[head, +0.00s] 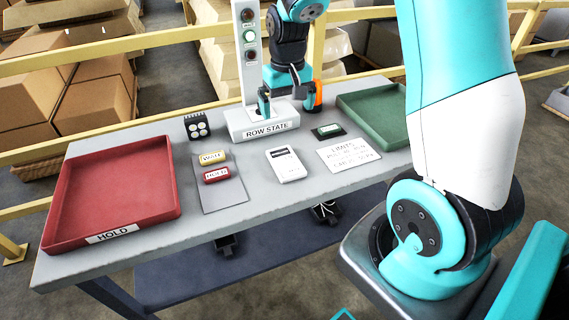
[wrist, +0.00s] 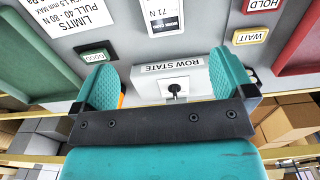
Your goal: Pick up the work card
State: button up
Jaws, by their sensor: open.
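A white printed card (head: 348,153) headed LIMITS lies flat on the grey table, right of centre and in front of the green tray. My gripper (head: 287,98) is open and empty, above the back of the table by the ROW STATE stand (head: 262,122). Its two teal fingers (wrist: 165,76) are spread apart in the wrist view. The card is apart from the fingers, nearer the table's front edge.
The green tray (head: 352,105) is at the right, the red HOLD tray (head: 70,178) at the left. Yellow WAIT (head: 212,157) and red HOLD (head: 217,175) blocks sit on a grey mat.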

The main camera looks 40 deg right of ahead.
jog(key=p, duration=0.1)
send_over(285, 161)
notch_tip(285, 161, down, 12)
jog(key=shift+s+d+r, duration=0.1)
jog(key=shift+s+r, duration=0.05)
jog(key=shift+r, duration=0.05)
jog(key=shift+f+p, duration=0.85)
jog(key=shift+f, duration=1.8)
jog(key=c, duration=0.9)
